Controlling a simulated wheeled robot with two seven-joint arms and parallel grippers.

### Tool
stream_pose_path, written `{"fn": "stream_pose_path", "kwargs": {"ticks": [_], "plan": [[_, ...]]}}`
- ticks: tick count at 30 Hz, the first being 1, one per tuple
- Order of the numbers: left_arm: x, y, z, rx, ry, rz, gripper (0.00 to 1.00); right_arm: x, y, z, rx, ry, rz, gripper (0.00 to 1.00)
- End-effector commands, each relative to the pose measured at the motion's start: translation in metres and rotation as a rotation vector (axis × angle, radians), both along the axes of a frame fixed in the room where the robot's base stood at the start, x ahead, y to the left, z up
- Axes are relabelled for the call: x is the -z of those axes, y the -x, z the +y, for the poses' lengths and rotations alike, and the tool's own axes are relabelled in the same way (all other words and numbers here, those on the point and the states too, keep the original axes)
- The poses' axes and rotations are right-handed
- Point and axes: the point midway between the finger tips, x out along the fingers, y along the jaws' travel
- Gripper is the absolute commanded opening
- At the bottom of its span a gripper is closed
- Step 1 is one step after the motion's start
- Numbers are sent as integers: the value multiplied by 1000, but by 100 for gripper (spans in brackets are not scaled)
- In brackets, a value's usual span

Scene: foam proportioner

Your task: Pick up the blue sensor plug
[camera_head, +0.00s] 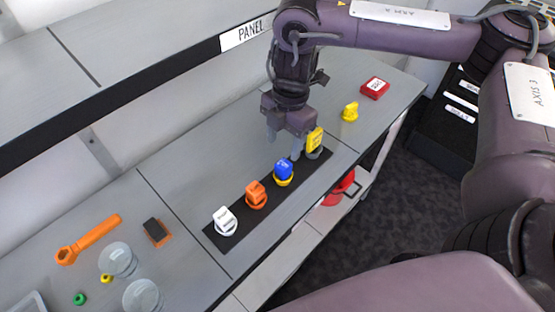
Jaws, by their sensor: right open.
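The blue sensor plug (284,169) sits upright in a yellow-based socket on the black strip (225,245) on the grey bench. It is in a row between an orange plug (256,194) and a yellow plug (315,141). My right gripper (284,148) comes down from above, just behind the blue plug and left of the yellow plug. Its fingers point down, are apart and hold nothing that I can see. One fingertip is close to the blue plug's top; I cannot tell whether they touch. My left gripper is not in view.
A white plug (225,220) stands at the row's near end. A loose yellow piece (350,111) and a red box (375,88) lie at the far right. An orange wrench (90,239), a sponge-like block (157,232) and clear dishes (117,260) lie at the left. A shelf edge overhangs behind.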

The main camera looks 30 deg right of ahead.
Motion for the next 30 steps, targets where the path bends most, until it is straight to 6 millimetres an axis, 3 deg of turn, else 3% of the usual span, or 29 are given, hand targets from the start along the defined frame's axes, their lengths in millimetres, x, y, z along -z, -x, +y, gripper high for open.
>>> {"fn": "stream_pose_path", "kwargs": {"ticks": [4, 9, 16, 21, 26, 30], "plan": [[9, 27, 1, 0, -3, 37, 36, 19, 2, 2, 0, -1, 4, 55], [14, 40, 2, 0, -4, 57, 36, 37, 7, 3, 0, -2, 5, 55], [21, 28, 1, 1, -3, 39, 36, 67, 11, 7, 0, -1, 3, 55], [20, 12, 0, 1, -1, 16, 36, 72, 10, 8, -1, -1, 0, 55], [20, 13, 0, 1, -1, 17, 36, 71, 10, 7, -1, -1, -1, 55], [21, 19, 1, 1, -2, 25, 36, 71, 10, 7, -1, -1, 0, 36]]}}
